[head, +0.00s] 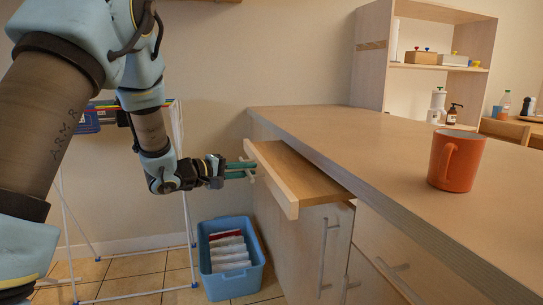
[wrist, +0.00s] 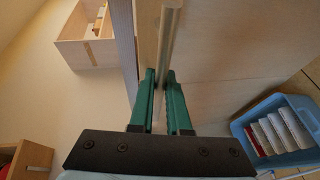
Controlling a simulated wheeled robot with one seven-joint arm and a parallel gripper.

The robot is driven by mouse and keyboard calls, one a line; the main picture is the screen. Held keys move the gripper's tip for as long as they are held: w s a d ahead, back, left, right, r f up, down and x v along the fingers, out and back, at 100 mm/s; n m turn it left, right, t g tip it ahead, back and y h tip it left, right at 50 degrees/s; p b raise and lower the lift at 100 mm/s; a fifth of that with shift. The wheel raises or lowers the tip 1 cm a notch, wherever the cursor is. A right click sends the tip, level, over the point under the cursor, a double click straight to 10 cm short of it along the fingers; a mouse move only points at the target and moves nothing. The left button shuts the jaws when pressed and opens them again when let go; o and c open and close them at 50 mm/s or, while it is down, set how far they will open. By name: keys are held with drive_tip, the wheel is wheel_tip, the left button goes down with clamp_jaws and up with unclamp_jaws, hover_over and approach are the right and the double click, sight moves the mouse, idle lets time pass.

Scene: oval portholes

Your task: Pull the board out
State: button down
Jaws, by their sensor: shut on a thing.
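The wooden board (head: 298,172) sticks out from under the countertop, with its light front edge (head: 272,180) facing my arm. Its top is bare. My gripper (head: 247,170) is at the board's front with its green fingers shut on the handle. In the wrist view the handle (wrist: 169,35) is a pale bar running between the fingertips (wrist: 160,78). The board's back part is hidden under the countertop.
An orange mug (head: 456,160) stands on the countertop (head: 350,140). Below my gripper, a blue bin (head: 230,278) with white packets is on the tiled floor, also in the wrist view (wrist: 245,140). Cabinet doors with bar handles (head: 323,255) are under the board. A white rack stands behind my arm.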

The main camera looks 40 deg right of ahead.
drive_tip(key=a, duration=0.1)
drive_tip(key=w+a+p, duration=0.1)
drive_tip(key=a, duration=0.2)
drive_tip(key=shift+w+a, duration=0.25)
drive_tip(key=shift+w, duration=0.1)
drive_tip(key=c, duration=1.2)
unclamp_jaws()
drive_tip(key=shift+o, duration=0.2)
drive_tip(key=a+r+p, duration=0.1)
drive_tip(key=a+r, duration=0.1)
drive_tip(key=a, duration=0.8)
drive_tip(key=shift+a, duration=0.3)
drive_tip(key=shift+s, duration=0.1)
